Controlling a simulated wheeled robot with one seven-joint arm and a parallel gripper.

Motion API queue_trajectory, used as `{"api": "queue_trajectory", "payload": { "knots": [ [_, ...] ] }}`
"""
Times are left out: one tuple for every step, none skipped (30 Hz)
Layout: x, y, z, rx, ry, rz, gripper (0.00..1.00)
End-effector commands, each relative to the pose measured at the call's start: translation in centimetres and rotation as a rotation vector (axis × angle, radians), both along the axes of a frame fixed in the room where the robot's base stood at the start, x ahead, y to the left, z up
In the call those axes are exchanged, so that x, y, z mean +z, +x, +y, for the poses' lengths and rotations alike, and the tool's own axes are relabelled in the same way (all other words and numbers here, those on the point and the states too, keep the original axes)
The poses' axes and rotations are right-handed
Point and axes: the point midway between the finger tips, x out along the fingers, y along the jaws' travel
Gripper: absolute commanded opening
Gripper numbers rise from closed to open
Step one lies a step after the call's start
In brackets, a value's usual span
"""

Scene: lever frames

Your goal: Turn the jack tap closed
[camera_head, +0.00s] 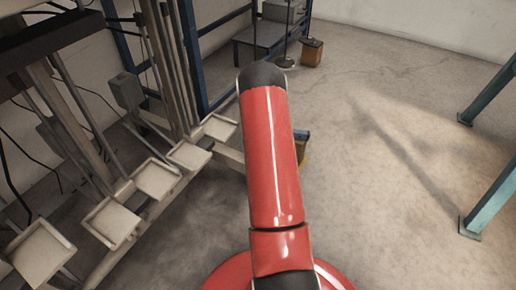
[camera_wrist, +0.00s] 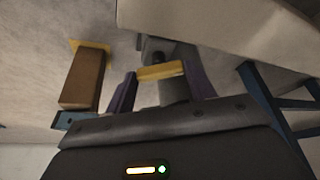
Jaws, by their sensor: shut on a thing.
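The jack tap (camera_wrist: 162,72) shows in the wrist view as a short yellow bar in front of a grey body (camera_wrist: 174,92) with a dark round part. My gripper (camera_wrist: 160,76) has its two purple fingers on either side of the yellow bar and is shut on it. The bar lies nearly level in the picture, slightly higher at its right end. In the head view my red arm hides the gripper and the tap.
A brown block with a yellow edge (camera_wrist: 84,80) is left of the gripper in the wrist view. In the head view, a rack with several pale trays (camera_head: 157,179) stands left. Blue-green legs (camera_head: 487,200) stand right. The floor between is mostly clear.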

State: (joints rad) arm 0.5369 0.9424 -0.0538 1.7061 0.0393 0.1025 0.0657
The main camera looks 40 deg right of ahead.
Motion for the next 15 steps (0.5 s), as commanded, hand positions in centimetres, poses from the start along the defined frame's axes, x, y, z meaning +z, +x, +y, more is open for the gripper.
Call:
{"api": "queue_trajectory", "payload": {
  "knots": [
    [0.0,-0.04,-0.04,0.0,0.0,0.001,0.32],
    [-0.01,-0.05,-0.04,0.0,0.0,0.001,0.32],
    [-0.01,-0.05,-0.04,0.0,0.0,0.001,0.56],
    [-0.01,-0.05,-0.04,0.0,0.0,0.001,0.6],
    [-0.01,-0.05,-0.03,0.001,0.0,0.001,0.64],
    [-0.01,-0.05,-0.03,0.001,0.0,0.001,0.64],
    [-0.01,-0.04,-0.02,0.001,0.0,0.001,0.64],
    [-0.01,-0.04,-0.02,0.001,0.0,0.001,0.64],
    [-0.02,-0.04,-0.02,0.001,0.0,0.001,0.64],
    [-0.02,-0.03,-0.01,0.001,0.0,0.001,0.64],
    [-0.02,-0.02,-0.01,0.001,0.0,0.001,0.64],
    [0.0,-0.03,0.0,0.001,0.0,0.001,0.64],
    [0.06,-0.04,0.01,0.001,0.0,0.001,0.64],
    [0.19,-0.07,0.04,0.001,0.0,0.0,0.64],
    [0.48,-0.14,0.1,0.002,-0.001,0.0,0.64]
  ]
}}
